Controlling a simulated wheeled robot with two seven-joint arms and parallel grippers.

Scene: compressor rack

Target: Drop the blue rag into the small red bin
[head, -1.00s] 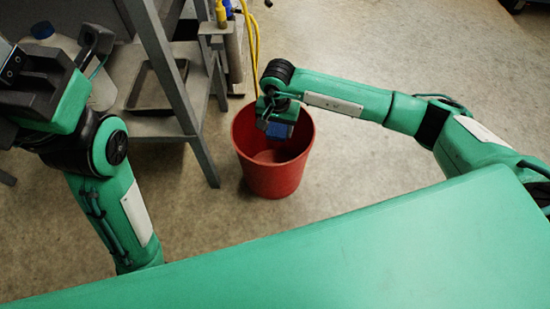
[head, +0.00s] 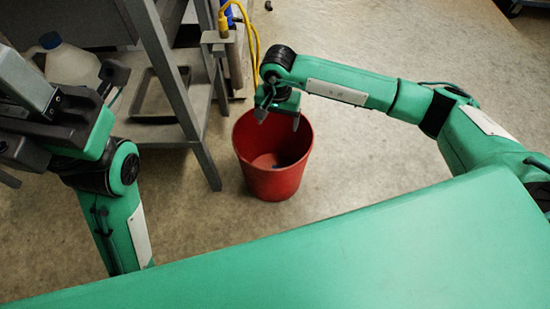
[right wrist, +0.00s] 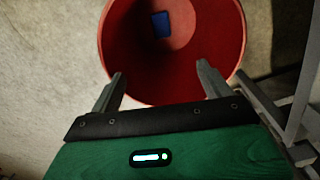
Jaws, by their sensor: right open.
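The small red bin (head: 272,184) stands on the floor beside the rack; it also shows in the right wrist view (right wrist: 205,45). The blue rag (right wrist: 161,24) lies inside, on the bin's floor. In the head view only a small dark blue bit of it (head: 284,165) shows over the bin's rim. My right gripper (head: 279,119) is open and empty above the bin, pointing down; its two spread fingers (right wrist: 160,75) show in the right wrist view. My left gripper (head: 40,105) is at the far left, partly cut off, and its jaw state is unclear.
A grey metal rack (head: 180,90) stands left of the bin, its leg close to the rim. A jug with a blue cap (head: 70,62) and a dark tray (head: 157,92) are on its shelf. A yellow hose (head: 254,45) hangs behind the bin. Floor to the right is clear.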

